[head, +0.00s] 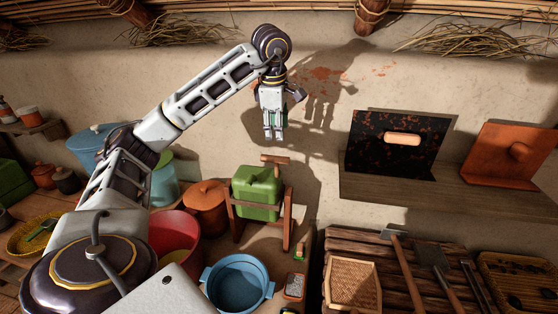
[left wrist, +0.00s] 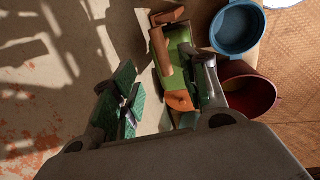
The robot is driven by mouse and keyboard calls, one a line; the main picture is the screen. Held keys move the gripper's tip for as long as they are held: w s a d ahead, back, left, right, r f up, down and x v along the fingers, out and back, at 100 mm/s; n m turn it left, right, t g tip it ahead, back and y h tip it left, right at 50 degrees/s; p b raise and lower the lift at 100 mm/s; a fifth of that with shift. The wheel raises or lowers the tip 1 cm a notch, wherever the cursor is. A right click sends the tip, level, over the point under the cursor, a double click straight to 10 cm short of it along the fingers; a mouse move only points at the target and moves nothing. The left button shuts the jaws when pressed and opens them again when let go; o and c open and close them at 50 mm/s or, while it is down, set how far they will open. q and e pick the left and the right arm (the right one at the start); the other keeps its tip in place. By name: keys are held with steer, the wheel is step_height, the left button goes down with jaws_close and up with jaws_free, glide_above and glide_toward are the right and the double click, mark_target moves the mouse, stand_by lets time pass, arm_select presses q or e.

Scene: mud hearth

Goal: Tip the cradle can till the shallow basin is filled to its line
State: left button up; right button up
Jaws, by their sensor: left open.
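The cradle can (head: 257,188) is a green can held in a brown wooden frame with a wooden handle bar (head: 275,159) on top. In the left wrist view the can (left wrist: 181,48) appears beyond and between my fingers. A blue two-handled basin (head: 238,282) stands in front of the can; it also shows in the left wrist view (left wrist: 237,25). I see no fill line or clear water level in it. My left gripper (head: 273,136) is open and empty, pointing down above the can and apart from it. My right gripper is not in view.
A red tub (head: 168,232) and an orange lidded pot (head: 206,207) stand left of the can. A shelf (head: 440,192) with a dark speckled board (head: 393,143) is at the right. A slatted rack (head: 400,262) holds a woven tray and tools. The wall is close behind my gripper.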

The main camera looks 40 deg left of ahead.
mark_target(279, 157)
arm_select(q)
steer(key=shift+f, duration=0.15)
steer(key=shift+p+x, duration=0.95)
steer(key=shift+x, duration=5.85)
steer(key=shift+w+a, duration=0.1)
steer(key=shift+c, duration=0.2)
jaws_close()
